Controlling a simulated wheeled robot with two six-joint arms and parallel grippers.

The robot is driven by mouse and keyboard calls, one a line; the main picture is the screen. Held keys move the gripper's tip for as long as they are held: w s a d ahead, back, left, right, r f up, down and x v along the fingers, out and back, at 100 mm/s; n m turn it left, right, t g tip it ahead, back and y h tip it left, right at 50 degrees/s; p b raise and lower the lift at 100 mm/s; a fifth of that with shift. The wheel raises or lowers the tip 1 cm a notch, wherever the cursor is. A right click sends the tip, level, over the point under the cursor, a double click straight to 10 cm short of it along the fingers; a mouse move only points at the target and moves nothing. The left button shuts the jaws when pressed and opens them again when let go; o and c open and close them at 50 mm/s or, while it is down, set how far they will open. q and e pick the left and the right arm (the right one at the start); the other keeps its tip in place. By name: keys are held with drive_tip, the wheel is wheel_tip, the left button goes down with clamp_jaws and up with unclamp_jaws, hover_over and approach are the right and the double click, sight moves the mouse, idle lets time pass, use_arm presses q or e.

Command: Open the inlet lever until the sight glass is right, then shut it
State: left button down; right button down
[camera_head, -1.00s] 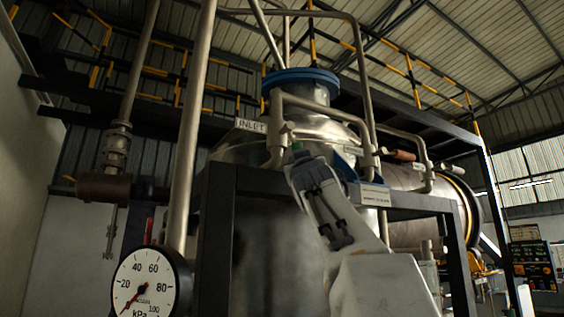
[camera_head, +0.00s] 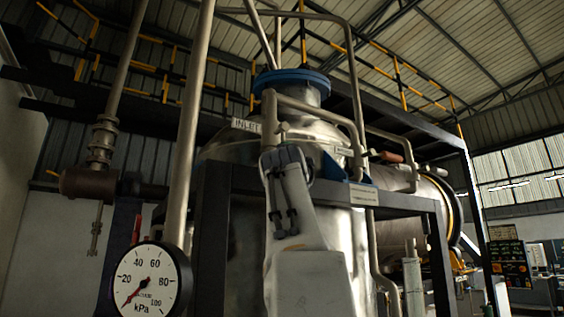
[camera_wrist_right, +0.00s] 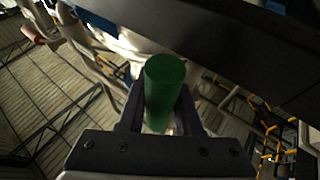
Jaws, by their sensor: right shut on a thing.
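The INLET label (camera_head: 247,125) is on the pipework at the upper left of the steel vessel. My right gripper (camera_head: 283,156) is just right of and below that label, against the inlet pipe. In the right wrist view, the right gripper (camera_wrist_right: 158,118) is shut on a green lever handle (camera_wrist_right: 165,82), which sits between its two fingers. In the head view the handle is hidden behind the gripper. I cannot make out a sight glass. My left gripper is not in view.
A dial gauge (camera_head: 148,285) marked kPa stands at the lower left, its needle near the low end. Another lever with a red-brown handle (camera_head: 390,157) is to the right. A black frame (camera_head: 214,230) crosses in front of the vessel (camera_head: 245,260).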

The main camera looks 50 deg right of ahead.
drive_tip(key=c, duration=0.6)
unclamp_jaws()
drive_tip(key=b+v, duration=0.6)
drive_tip(key=v, duration=0.4)
drive_tip(key=shift+a+f, duration=0.15)
drive_tip(key=shift+a, duration=0.1)
drive_tip(key=shift+s, duration=0.15)
